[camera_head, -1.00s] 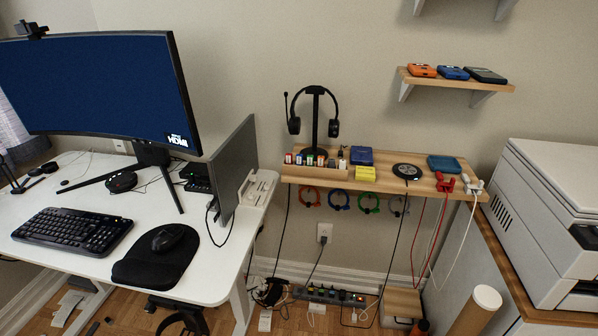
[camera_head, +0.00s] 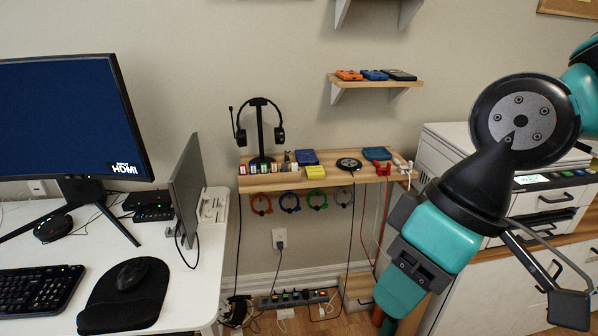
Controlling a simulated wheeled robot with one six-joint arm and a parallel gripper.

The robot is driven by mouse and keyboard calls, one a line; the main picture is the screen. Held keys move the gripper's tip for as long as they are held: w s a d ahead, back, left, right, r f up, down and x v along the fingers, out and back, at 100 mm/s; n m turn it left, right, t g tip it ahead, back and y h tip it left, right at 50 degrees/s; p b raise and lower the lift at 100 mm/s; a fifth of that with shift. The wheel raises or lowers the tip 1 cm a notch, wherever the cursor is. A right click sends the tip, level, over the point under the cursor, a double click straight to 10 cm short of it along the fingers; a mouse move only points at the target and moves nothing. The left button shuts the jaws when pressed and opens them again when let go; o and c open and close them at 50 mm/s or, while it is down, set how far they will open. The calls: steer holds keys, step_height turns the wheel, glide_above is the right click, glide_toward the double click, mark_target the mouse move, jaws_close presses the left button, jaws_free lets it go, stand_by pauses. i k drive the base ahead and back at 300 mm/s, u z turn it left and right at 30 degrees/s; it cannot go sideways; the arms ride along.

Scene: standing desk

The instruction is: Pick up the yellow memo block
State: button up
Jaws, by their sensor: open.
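The yellow memo block (camera_head: 315,173) lies on the wooden wall shelf (camera_head: 222,180), near its front edge. It sits in front of a dark blue box (camera_head: 306,157) and right of the row of small items in a wooden holder (camera_head: 268,178). My gripper (camera_head: 495,289) is at the lower right, in front of the printer and cabinet. It is open, well right of the block and apart from it. Its fingers are partly confused with the arm links, and I see nothing between them.
A black headset on a stand (camera_head: 259,130) rises at the shelf's left. A round black puck (camera_head: 348,164), a teal case (camera_head: 377,154) and a red clip (camera_head: 382,168) lie to the right. A smaller shelf (camera_head: 350,83) hangs above. The monitor (camera_head: 65,120) and desk are left.

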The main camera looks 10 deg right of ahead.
mark_target(312, 172)
steer(key=i, duration=1.55)
